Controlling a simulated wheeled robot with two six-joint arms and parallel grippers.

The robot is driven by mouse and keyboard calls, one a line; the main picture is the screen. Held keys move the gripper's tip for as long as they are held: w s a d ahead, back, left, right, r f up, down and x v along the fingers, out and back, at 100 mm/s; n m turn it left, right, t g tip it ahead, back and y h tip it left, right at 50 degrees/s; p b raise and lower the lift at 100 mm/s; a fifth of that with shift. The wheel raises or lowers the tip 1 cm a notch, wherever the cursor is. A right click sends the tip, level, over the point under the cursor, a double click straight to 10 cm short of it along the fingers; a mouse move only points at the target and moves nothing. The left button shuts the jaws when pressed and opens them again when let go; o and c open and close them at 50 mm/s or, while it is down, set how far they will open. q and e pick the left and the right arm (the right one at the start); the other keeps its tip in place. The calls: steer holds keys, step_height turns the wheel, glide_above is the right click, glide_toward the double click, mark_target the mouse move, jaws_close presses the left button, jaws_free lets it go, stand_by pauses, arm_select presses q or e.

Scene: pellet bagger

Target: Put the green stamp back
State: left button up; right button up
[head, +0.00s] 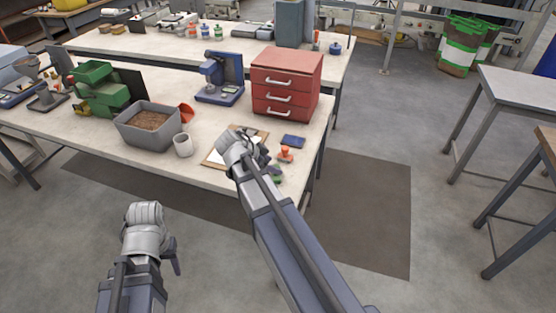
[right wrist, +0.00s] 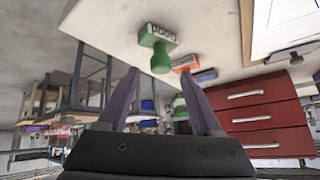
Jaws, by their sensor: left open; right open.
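The green stamp (right wrist: 158,45) stands on the tabletop, its knob just beyond and between my right fingertips, not gripped. In the head view the green stamp (head: 276,174) shows at the table's front right corner, partly hidden by my right arm. My right gripper (right wrist: 157,74) is open and empty; in the head view it (head: 264,160) is mostly behind its own wrist. A red-orange stamp (head: 285,154) stands close to the green one.
A clipboard (head: 216,158) with paper lies left of the stamps, partly under my right arm's outline. A white cup (head: 183,145), a grey bin of pellets (head: 147,133), a blue press (head: 222,82) and a red drawer cabinet (head: 286,82) stand on the table. The table edge is near the stamp.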

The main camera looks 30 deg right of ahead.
steer(key=p+v, duration=0.2)
steer(key=v, duration=0.3)
steer(key=shift+p, duration=0.35)
steer(key=s+a+f+n+y, duration=0.1)
steer(key=s+a+n+y, duration=0.1)
steer(key=s+a+n, duration=0.3)
steer(key=s+a+f+n+g+y, duration=0.1)
steer(key=s+a+f+n+y, duration=0.1)
steer(key=s+a+n, duration=0.3)
steer(key=s+a+f+n+y, duration=0.2)
steer(key=s+a+n, duration=0.3)
steer(key=a+n, duration=0.6)
steer(key=a, duration=0.4)
steer(key=shift+n+g+y, duration=0.3)
steer(key=shift+n+g, duration=0.1)
